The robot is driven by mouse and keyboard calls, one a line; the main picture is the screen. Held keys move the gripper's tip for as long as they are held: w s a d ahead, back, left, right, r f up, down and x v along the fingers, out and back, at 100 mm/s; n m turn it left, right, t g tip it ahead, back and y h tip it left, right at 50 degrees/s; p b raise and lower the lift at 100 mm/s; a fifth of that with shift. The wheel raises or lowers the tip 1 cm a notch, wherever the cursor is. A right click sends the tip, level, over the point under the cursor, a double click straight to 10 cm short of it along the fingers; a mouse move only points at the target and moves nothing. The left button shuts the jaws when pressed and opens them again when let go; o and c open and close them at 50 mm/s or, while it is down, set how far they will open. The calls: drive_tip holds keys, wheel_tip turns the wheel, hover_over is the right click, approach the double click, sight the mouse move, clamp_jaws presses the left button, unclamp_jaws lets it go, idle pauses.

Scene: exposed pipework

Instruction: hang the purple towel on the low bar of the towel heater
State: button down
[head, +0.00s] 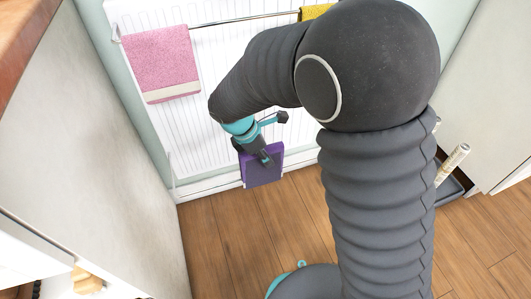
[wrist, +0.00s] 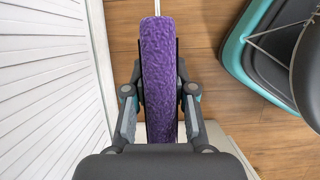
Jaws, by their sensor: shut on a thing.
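The purple towel (head: 262,172) hangs folded in front of the lower part of the white towel heater (head: 190,110). My gripper (head: 266,159) is shut on it from above. In the wrist view the towel (wrist: 158,75) is a long strip between the two fingers (wrist: 158,95). A thin pale bar (wrist: 157,8) lines up with the towel's far end. In the head view the low bar (head: 215,187) runs near the heater's bottom, beside the towel. I cannot tell whether the towel rests on the bar or is only held there.
A pink towel (head: 162,62) and a yellow towel (head: 314,12) hang on the upper bar (head: 240,19). A pale cabinet (head: 85,150) stands on the left. A dark tray-like object (head: 452,188) stands at right. The wooden floor (head: 225,240) below the heater is clear.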

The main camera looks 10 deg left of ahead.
wheel_tip(320, 180, down, 10)
drive_tip(key=b, duration=0.5)
idle(0.7)
drive_tip(key=c, duration=0.9)
unclamp_jaws()
drive_tip(key=v, duration=1.2)
drive_tip(key=shift+a, duration=0.1)
